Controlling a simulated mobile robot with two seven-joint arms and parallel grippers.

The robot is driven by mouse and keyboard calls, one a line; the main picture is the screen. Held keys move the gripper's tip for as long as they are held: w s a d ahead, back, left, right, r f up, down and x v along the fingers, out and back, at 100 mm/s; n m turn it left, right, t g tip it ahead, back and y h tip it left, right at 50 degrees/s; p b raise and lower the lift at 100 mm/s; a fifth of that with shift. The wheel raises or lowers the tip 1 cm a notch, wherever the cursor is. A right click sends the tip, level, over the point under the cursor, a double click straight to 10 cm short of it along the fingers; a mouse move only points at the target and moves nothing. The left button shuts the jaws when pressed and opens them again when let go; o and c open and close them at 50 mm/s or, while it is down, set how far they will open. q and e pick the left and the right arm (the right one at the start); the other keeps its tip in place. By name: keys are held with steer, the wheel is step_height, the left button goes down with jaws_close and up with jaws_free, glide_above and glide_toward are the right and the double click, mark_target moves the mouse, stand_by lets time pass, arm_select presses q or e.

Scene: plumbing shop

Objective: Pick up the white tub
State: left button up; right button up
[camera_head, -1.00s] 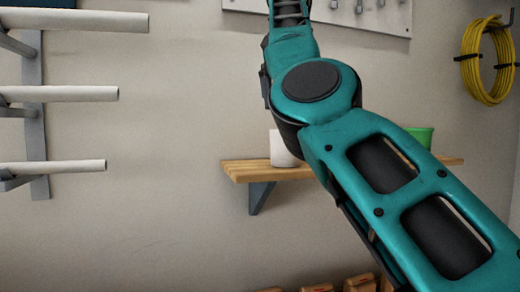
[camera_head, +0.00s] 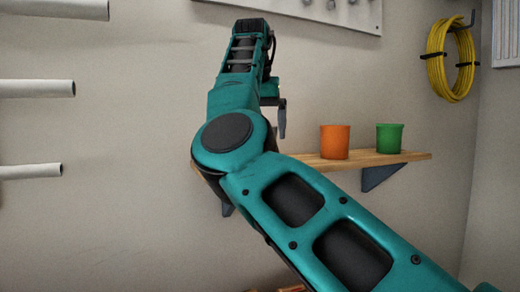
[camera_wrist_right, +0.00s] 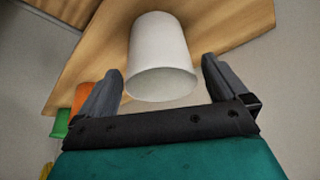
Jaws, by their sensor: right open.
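The white tub (camera_wrist_right: 162,52) stands on the wooden shelf in the right wrist view, between and just beyond the two fingers of my right gripper (camera_wrist_right: 163,72). The gripper is open, with space showing between each finger and the tub. In the head view my right arm hides the white tub. One finger of the right gripper (camera_head: 282,120) shows there above the shelf, left of the orange tub. My left gripper is in neither view.
An orange tub (camera_head: 335,142) and a green tub (camera_head: 389,138) stand on the wooden shelf (camera_head: 400,157) to the right. White pipes (camera_head: 35,88) stick out at the left. A yellow coil (camera_head: 437,65) hangs at the upper right.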

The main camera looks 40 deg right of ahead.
steer(key=x, duration=0.4)
steer(key=shift+w+d+f, duration=0.2)
steer(key=shift+d+f, duration=0.1)
steer(key=c, duration=0.8)
steer(key=shift+r, duration=0.1)
